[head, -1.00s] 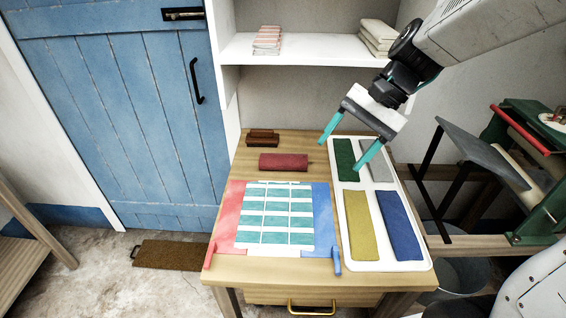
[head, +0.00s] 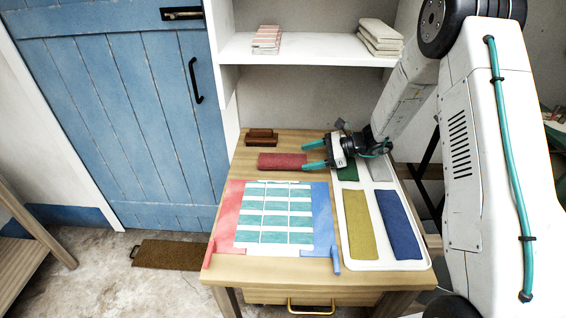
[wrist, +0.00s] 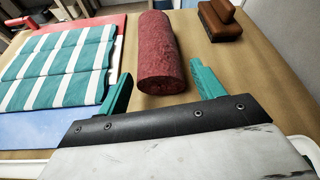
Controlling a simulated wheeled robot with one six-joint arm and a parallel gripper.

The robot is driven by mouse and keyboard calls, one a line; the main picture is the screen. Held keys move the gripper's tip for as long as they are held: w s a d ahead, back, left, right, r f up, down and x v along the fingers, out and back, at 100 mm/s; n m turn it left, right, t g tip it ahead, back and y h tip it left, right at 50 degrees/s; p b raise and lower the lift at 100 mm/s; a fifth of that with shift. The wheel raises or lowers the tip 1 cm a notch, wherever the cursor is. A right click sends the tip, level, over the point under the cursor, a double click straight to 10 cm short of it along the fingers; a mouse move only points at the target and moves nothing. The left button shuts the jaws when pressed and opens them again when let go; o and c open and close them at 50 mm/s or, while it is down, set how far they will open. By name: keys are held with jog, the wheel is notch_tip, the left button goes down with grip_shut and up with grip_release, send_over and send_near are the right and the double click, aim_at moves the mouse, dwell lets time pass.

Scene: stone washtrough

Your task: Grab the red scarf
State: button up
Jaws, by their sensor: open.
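The red scarf (head: 281,161) is a rolled red bundle lying on the wooden table, behind the striped cloth. In the wrist view the red scarf (wrist: 160,52) lies straight ahead, its near end just beyond the fingertips. My gripper (head: 310,155) is open at the scarf's right end, with its teal fingers pointing left toward it. In the wrist view my gripper (wrist: 160,88) has one finger on each side of the scarf's line. I cannot tell whether a finger touches the scarf.
A brown brush (head: 262,138) stands behind the scarf. A green-and-white striped cloth (head: 275,213) lies on a red and blue board in front. A white tray (head: 383,265) with green, grey, yellow and blue cloths is at the right. A shelf (head: 310,50) hangs behind.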

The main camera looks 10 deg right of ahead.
aim_at(292, 161)
jog(key=x, duration=0.6)
jog(key=shift+s+a, duration=0.1)
jog(key=shift+s, duration=0.05)
jog(key=c, duration=0.9)
